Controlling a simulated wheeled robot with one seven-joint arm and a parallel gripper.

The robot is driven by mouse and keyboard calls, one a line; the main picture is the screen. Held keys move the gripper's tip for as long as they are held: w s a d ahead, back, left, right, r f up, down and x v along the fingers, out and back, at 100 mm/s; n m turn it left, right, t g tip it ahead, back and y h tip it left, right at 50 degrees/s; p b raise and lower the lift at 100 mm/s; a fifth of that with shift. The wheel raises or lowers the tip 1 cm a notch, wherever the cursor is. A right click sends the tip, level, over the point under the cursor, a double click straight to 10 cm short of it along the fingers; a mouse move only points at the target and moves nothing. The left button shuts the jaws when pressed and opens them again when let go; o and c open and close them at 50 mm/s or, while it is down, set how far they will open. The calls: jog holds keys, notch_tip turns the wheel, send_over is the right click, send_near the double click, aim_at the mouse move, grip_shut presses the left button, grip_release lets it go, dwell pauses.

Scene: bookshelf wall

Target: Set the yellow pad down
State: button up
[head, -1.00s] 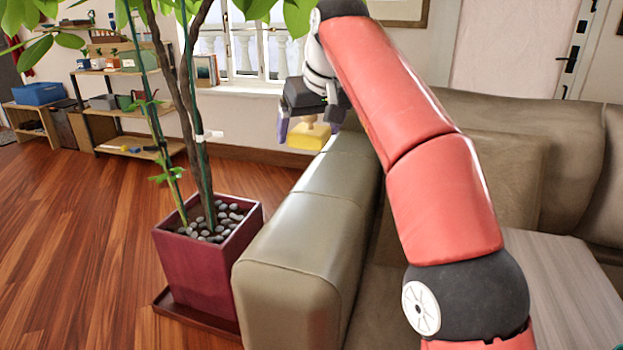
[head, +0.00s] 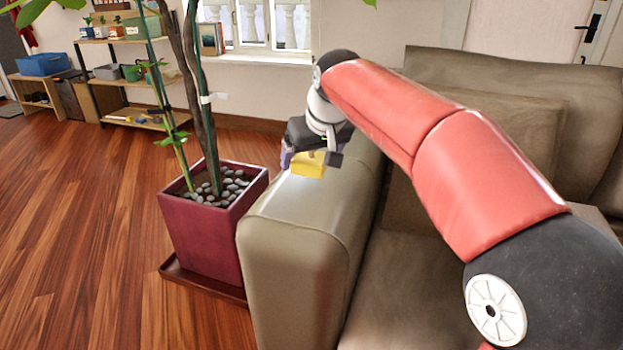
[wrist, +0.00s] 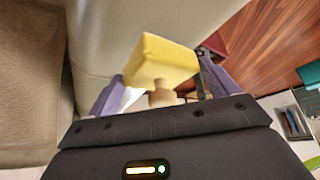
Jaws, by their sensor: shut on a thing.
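The yellow pad (head: 308,165) is a small block with a light wooden knob, at the top of the sofa's left armrest (head: 300,208) in the head view. My gripper (head: 312,160) is shut on it from above. In the wrist view the yellow pad (wrist: 160,61) sits ahead of the purple fingers, with its knob (wrist: 163,96) between them. The pale armrest lies behind the pad there. I cannot tell whether the pad touches the armrest.
A potted plant in a dark red square pot (head: 215,225) stands close to the left of the armrest. Wooden shelves (head: 125,75) with bins stand at the back left. The wooden floor (head: 90,220) at left is clear. The sofa seat (head: 400,300) is to the right.

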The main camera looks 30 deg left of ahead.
aim_at(312, 172)
jog(key=shift+f+b, duration=0.4)
jog(key=shift+f, duration=1.65)
jog(key=shift+f, duration=0.25)
jog(key=o, duration=0.7)
jog(key=shift+r, duration=0.1)
jog(key=shift+r, duration=0.2)
jog(key=p+v, duration=0.1)
jog(key=v, duration=1.1)
